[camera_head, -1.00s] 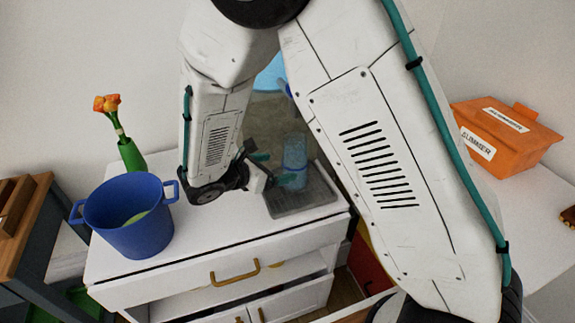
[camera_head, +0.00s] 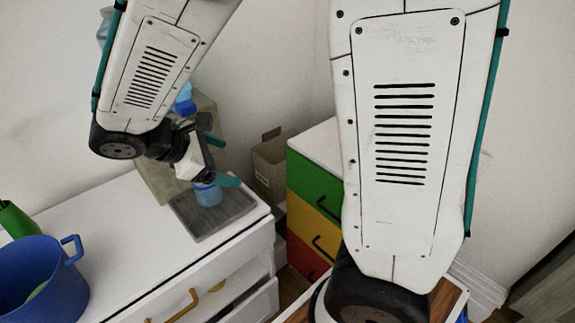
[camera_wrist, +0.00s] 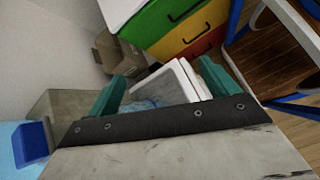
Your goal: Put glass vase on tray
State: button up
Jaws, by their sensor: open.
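The glass vase (camera_head: 208,196) is pale blue and see-through. Its lower part shows in the head view, apparently upright on the grey tray (camera_head: 226,220); my gripper hides its upper part. My gripper (camera_head: 222,161) is open, its teal fingers level with the vase. I cannot tell whether they are around or beside it, or touching. In the wrist view, the open fingers of my gripper (camera_wrist: 163,88) show with a faint blue patch between them, possibly the vase.
The tray lies at the right end of the white cabinet (camera_head: 150,235). A blue pot (camera_head: 40,280) stands at left. A blue-capped bottle (camera_head: 185,100) is behind my arm. A cardboard box (camera_head: 270,160) and a green, yellow and red drawer unit (camera_head: 313,205) are to the right.

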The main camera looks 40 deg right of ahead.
jog(key=s+d+r+m+y, duration=0.1)
jog(key=s+r+m+y, duration=0.2)
jog(key=s+m, duration=0.3)
jog(key=s+d+r+m+t+y, duration=0.1)
jog(key=s+r+m+y, duration=0.3)
jog(key=s, duration=0.7)
jog(key=m+y, duration=0.2)
jog(key=m, duration=0.1)
jog(key=shift+s+d+r+t, duration=0.25)
jog(key=shift+s+d+t, duration=0.05)
jog(key=shift+s+d, duration=0.1)
